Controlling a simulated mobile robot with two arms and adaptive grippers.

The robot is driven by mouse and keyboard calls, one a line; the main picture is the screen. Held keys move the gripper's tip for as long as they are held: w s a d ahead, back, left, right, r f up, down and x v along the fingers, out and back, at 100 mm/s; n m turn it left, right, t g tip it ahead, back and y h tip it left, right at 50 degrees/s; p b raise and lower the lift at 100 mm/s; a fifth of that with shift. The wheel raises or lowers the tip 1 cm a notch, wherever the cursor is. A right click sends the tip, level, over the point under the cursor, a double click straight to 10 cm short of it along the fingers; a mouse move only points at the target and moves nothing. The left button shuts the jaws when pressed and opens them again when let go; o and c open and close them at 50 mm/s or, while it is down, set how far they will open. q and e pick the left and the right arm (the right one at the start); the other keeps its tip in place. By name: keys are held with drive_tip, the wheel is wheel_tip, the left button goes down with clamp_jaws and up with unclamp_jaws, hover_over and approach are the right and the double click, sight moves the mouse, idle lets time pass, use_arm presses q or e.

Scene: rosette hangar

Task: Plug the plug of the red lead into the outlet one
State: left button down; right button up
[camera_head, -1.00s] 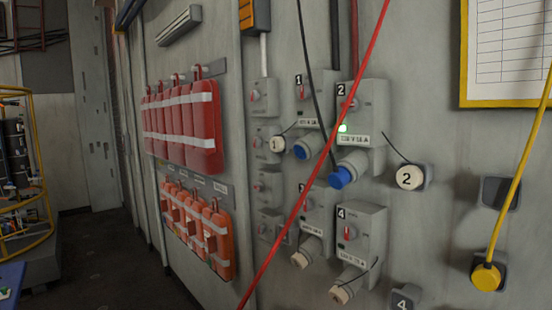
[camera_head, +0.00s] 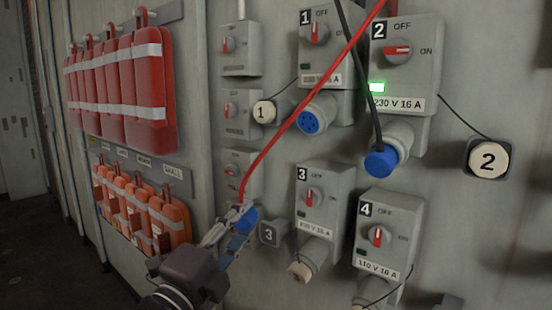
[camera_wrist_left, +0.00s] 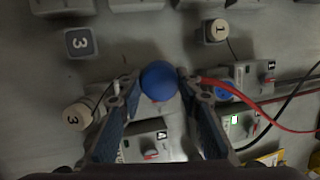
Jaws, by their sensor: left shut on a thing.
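My left gripper (camera_head: 238,226) is shut on the blue plug (camera_head: 245,217) of the red lead (camera_head: 262,156), low and left of outlet one. In the left wrist view the round blue plug (camera_wrist_left: 158,82) sits between the two fingers of my left gripper (camera_wrist_left: 158,84). Outlet one (camera_head: 341,72) is a grey box marked 1 with a red switch set upright. Its blue socket (camera_head: 314,117) is uncovered, with contact holes showing. The plug is apart from that socket. The cap marked 1 (camera_head: 265,112) sits at the left. My right gripper is not in view.
Outlet two (camera_head: 411,72) holds a blue plug (camera_head: 380,161) on a black lead, with its green lamp lit. Outlets three (camera_head: 327,215) and four (camera_head: 392,238) are below. Red bags (camera_head: 140,80) and orange bags (camera_head: 170,222) hang at the left.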

use_arm(q)
drive_tip(key=d+r+m+h+b, duration=0.15)
drive_tip(key=d+r+h, duration=0.3)
drive_tip(key=r, duration=0.55)
drive_tip(key=m+g, duration=0.1)
approach(309, 123)
drive_tip(key=shift+h, duration=0.35)
drive_tip(key=shift+p+x, duration=0.55)
drive_tip(key=shift+x, duration=2.25)
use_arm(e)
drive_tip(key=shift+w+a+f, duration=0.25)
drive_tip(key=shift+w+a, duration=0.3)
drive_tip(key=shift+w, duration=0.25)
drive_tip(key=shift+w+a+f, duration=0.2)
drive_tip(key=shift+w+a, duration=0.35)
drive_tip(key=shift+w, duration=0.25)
use_arm(q)
drive_tip(key=shift+w+a+f, duration=0.1)
drive_tip(key=shift+w, duration=0.05)
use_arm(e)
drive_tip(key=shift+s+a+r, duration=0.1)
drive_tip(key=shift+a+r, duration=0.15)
use_arm(q)
drive_tip(key=shift+p, duration=0.4)
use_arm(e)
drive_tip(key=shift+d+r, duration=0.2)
